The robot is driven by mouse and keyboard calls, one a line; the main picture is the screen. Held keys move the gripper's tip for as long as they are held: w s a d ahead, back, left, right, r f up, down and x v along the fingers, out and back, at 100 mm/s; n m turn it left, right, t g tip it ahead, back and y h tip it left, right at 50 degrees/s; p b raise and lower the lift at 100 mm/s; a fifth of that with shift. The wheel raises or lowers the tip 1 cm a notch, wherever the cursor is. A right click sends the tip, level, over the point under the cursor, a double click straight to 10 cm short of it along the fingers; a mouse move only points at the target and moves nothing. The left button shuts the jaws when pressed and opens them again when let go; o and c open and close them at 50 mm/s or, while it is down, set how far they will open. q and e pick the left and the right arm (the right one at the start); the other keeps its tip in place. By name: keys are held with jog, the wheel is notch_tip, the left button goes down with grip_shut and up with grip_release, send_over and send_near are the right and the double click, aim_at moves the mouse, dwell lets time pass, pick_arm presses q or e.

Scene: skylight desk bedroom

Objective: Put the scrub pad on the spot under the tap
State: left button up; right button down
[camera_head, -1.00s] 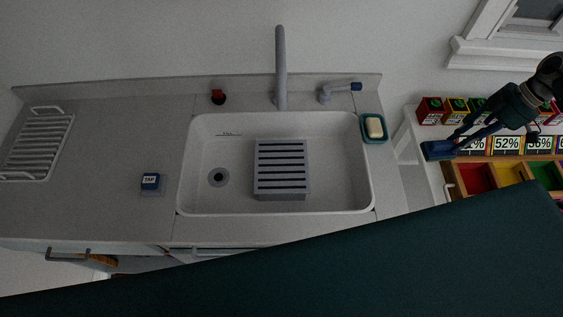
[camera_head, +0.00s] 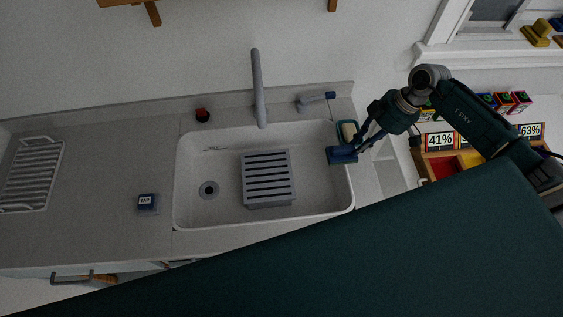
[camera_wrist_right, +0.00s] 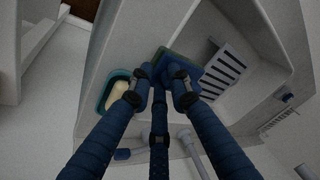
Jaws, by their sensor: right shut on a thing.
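My right gripper (camera_head: 354,148) is shut on the scrub pad (camera_head: 341,155), a flat blue piece, held over the right end of the white sink (camera_head: 218,158). In the right wrist view the pad (camera_wrist_right: 176,58) shows blue with a green edge, partly hidden by the fingers (camera_wrist_right: 161,82). The grey tap (camera_head: 258,90) rises behind the sink, and its spout reaches forward. A grey slatted rack (camera_head: 268,178) stands in the sink under and in front of it. My left gripper is not in view.
A teal soap dish (camera_head: 347,127) with pale soap sits at the sink's right rear corner. The tap lever (camera_head: 315,101) stands behind the rim. A drain (camera_head: 208,190) is left of the rack. A small blue labelled block (camera_head: 147,202) sits on the left counter.

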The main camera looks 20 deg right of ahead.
jog(key=w+a+b, duration=0.1)
jog(key=a+b, duration=0.1)
jog(key=a, duration=0.5)
jog(key=w+a+f+b, duration=0.1)
jog(key=w+a, duration=0.1)
jog(key=a, duration=0.6)
jog(key=w+a+f+b, duration=0.1)
jog(key=a+b, duration=0.1)
jog(key=a, duration=0.5)
jog(key=shift+w+a+f+b, duration=0.2)
jog(key=shift+w+f+b, duration=0.05)
jog(key=shift+w+b, duration=0.05)
jog(key=shift+d+f+b, duration=0.1)
jog(key=shift+f+b, duration=0.5)
jog(key=shift+b, duration=0.05)
notch_tip(320, 180, down, 4)
jog(key=b, duration=0.4)
jog(key=shift+r, duration=0.3)
jog(key=c, duration=1.6)
grip_release()
jog(key=b+v, duration=0.1)
jog(key=v, duration=1.1)
